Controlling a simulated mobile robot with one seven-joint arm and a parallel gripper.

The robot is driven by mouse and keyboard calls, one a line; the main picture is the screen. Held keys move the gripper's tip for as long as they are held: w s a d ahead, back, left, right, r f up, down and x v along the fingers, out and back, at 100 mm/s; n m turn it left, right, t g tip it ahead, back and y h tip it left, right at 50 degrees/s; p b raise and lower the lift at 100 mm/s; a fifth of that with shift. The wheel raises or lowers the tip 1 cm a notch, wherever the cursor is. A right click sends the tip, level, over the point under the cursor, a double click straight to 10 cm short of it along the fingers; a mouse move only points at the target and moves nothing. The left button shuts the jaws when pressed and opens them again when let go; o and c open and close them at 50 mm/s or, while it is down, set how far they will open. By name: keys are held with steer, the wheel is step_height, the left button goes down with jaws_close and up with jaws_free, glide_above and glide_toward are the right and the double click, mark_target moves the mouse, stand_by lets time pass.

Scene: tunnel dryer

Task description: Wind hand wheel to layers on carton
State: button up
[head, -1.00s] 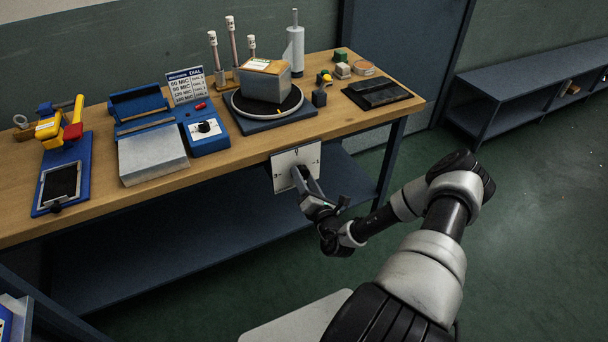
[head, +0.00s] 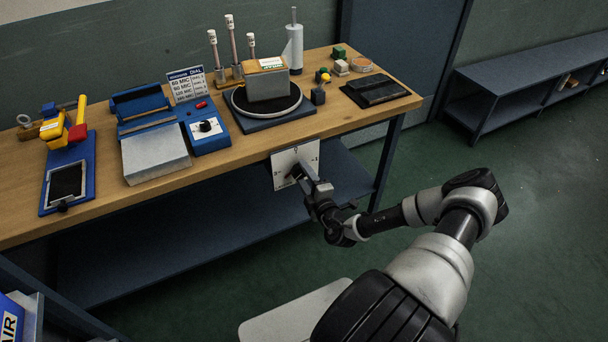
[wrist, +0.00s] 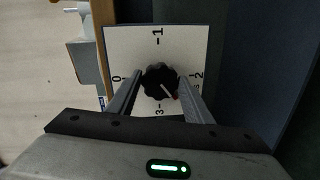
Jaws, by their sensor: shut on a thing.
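A black lobed hand wheel (wrist: 159,81) sits on a white dial plate (head: 308,156) on the bench's front edge. The plate also shows in the wrist view (wrist: 122,45), marked 0, 1, 2 and 3. The carton (head: 268,86), grey with a tan top and a white label, stands on a round black turntable (head: 240,106) above the dial.
A white roll on a spindle (head: 295,48) stands behind the turntable. A sign with MIC and DIAL lines (head: 187,86), a blue box with a knob (head: 206,128) and a blue sealer-like device (head: 140,106) are to the left. A dark pad (head: 378,91) lies right. Floor right is clear.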

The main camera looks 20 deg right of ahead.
steer(key=m, duration=0.3)
steer(key=shift+y, duration=0.3)
steer(key=shift+m+y+b, duration=0.3)
steer(key=shift+m, duration=1.3)
steer(key=o, duration=1)
steer(key=shift+o, duration=0.2)
steer(key=s+r, duration=0.1)
steer(key=s, duration=1.6)
steer(key=shift+s+d+r+p, duration=0.15)
steer(key=shift+d+r+p, duration=0.2)
steer(key=shift+r+p, duration=0.05)
